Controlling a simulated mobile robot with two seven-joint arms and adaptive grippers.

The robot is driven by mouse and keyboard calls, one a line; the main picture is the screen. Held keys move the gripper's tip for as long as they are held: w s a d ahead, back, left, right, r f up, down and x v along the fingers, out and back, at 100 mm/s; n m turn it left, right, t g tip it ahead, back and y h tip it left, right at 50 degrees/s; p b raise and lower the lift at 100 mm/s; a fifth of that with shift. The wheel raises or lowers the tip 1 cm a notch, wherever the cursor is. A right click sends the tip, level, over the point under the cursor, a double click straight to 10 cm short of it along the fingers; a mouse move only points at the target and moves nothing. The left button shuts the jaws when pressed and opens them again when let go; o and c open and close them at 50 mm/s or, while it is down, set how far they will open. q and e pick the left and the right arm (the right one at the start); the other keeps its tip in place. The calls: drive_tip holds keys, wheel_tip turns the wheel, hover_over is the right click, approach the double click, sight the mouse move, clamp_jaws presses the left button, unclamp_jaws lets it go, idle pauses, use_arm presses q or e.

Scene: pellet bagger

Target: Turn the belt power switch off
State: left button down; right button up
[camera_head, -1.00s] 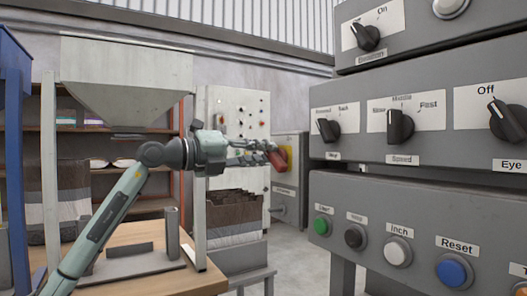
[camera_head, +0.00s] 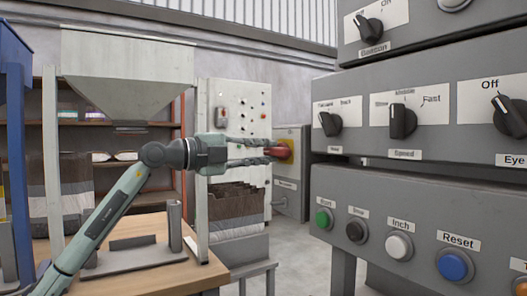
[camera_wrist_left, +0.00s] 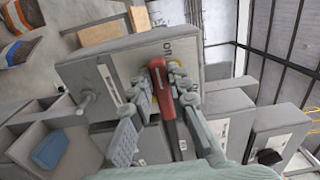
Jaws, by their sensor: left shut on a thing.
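The belt power switch is a red handle (camera_head: 280,152) on a yellow plate (camera_head: 289,149), on the side of a grey box (camera_head: 292,178) beyond the hopper. My left gripper (camera_head: 268,152) reaches it from the left and is shut on the handle. The fingers hide part of the yellow plate. My right gripper is not in view.
Large grey control panels with knobs and buttons (camera_head: 420,215) fill the right side. A hopper (camera_head: 128,75) and a wooden table (camera_head: 165,275) stand at left. A pale panel (camera_head: 240,105) is behind my gripper, with a bin of brown bags (camera_head: 235,205) below.

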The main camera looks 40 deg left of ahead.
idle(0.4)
use_arm(q)
drive_tip(key=c, duration=1.4)
unclamp_jaws()
drive_tip(key=shift+w, duration=0.1)
drive_tip(key=shift+c, duration=0.2)
drive_tip(key=v, duration=1.2)
